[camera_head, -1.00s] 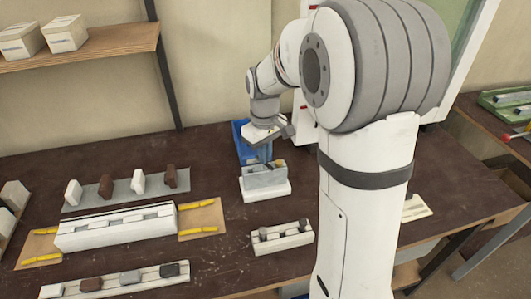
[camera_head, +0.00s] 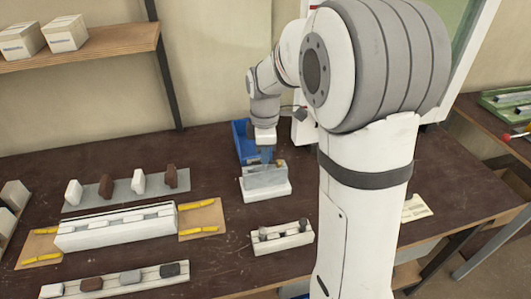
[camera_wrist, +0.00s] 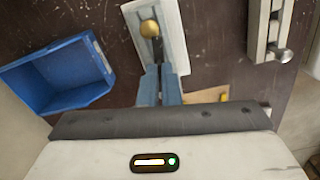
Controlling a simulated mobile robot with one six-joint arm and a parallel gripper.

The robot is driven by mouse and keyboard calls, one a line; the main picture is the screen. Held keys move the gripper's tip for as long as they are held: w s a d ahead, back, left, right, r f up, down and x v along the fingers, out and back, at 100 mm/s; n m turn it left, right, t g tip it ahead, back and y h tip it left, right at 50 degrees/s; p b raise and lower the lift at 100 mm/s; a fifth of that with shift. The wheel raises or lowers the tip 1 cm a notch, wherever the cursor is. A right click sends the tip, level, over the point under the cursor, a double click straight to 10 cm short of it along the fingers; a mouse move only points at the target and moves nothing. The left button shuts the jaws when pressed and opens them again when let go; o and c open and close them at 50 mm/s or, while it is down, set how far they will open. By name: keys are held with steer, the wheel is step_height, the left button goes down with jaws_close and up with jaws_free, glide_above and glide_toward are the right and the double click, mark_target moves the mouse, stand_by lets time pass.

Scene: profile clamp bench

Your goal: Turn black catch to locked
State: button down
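The clamp fixture is a grey block on a white base (camera_head: 268,189) on the dark bench; the base also shows in the wrist view (camera_wrist: 172,38). The black catch (camera_wrist: 157,47) is a short dark lever beside a round brass knob (camera_wrist: 149,28). My gripper (camera_wrist: 160,72) points down over the fixture, its two blue-grey fingers close together with the dark lever between their tips. They appear shut on it. In the head view my gripper (camera_head: 266,155) hides the catch, and its lock marking cannot be read.
A blue bin (camera_head: 240,140) stands just behind the fixture. A white rail with knobs (camera_head: 283,238) lies in front. A long white profile (camera_head: 115,229) and a grey mat with upright pieces (camera_head: 125,192) are to the left. Bare bench lies between.

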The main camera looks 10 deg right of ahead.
steer(key=shift+n, duration=1.1)
steer(key=c, duration=1.6)
jaws_free()
steer(key=shift+c, duration=0.2)
step_height(320, 180, up, 8)
steer(key=shift+f, duration=0.1)
